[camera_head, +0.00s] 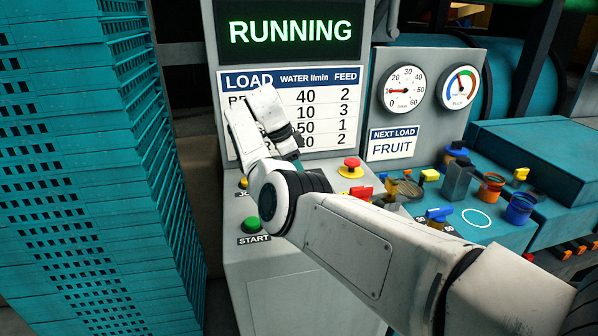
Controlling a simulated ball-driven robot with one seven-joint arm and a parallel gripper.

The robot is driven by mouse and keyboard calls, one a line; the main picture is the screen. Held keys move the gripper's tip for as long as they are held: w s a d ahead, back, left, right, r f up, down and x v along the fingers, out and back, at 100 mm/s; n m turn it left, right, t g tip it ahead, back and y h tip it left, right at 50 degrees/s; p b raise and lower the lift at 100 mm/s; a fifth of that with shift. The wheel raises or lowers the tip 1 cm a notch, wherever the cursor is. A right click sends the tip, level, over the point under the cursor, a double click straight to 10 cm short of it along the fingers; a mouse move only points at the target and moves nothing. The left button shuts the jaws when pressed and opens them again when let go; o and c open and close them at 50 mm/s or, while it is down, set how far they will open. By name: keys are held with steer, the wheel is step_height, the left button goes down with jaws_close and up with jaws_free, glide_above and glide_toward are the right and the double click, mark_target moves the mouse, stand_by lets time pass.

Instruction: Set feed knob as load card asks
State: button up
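The load card (344,147) reads "NEXT LOAD FRUIT". The load table (335,78) above left lists water and feed values. Its feed column reads 2, 3, 1, 2 from top to bottom. My arm hides most load names, so I cannot read which row is fruit. I cannot pick out the feed knob; a red handle (361,192) and a blue handle (438,214) show on the right, their labels unreadable. My gripper (284,140) is folded in front of the lower part of the table. Its fingers are too unclear to tell open from shut.
The screen (290,31) reads "RUNNING". A water gauge (402,89) and a coloured gauge (460,88) sit right. A red stop button (351,163) and green start button (251,225) are near my arm.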

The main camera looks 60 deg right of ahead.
steer(key=v, duration=0.9)
steer(key=shift+r+b, duration=0.25)
steer(key=shift+b, duration=0.05)
steer(key=shift+a+f, duration=0.1)
steer(key=shift+a, duration=0.05)
